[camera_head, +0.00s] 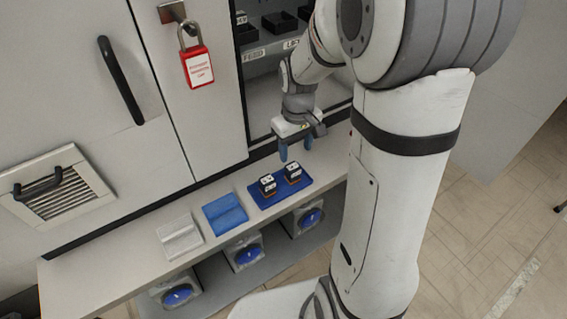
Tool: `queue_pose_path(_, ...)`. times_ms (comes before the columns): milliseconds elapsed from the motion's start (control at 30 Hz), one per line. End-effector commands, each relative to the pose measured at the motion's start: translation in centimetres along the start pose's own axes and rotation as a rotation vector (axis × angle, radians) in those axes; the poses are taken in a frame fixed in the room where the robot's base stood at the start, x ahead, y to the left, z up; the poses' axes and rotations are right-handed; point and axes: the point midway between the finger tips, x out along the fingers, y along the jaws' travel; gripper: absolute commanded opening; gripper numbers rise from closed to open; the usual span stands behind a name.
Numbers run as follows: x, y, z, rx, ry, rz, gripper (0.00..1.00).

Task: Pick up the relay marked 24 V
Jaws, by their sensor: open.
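Two small dark relays with white tops stand side by side on a blue tray (262,201) on the ledge: a left relay (268,186) and a right relay (293,173). Their markings are too small to read, so I cannot tell which one is marked 24 V. My gripper (295,148) is open and empty, with blue fingertips pointing down. It hangs above and behind the relays, close to the cabinet front, and appears not to touch either one.
A folded blue cloth (225,212) and a folded white cloth (179,236) lie left of the tray. A red padlock (197,62) hangs on the cabinet door. An open cabinet bay holds black bins (279,23). Blue-faced round units (247,256) sit below the ledge.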

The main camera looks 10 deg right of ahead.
Motion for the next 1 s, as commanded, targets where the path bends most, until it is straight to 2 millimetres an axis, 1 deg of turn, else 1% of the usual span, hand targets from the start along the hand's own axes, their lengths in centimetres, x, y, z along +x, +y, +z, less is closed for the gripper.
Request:
queue_pose_path(33, 0.7, 0.0, -0.1, -0.003, -0.003, -0.001, 0.56)
queue_pose_path(267, 3.2, -0.1, 0.0, -0.003, -0.004, -0.002, 0.56)
queue_pose_path(500, 6.7, -0.8, 0.3, -0.002, -0.006, -0.002, 0.56)
queue_pose_path(600, 7.6, -0.7, 0.3, -0.001, -0.004, -0.002, 0.56)
queue_pose_path(700, 7.9, -0.7, 0.3, -0.001, -0.002, -0.001, 0.56)
queue_pose_path(867, 7.8, -0.7, 0.3, 0.000, -0.001, -0.001, 0.56)
queue_pose_path(1000, 7.8, -0.7, 0.3, 0.000, -0.001, -0.001, 0.47)
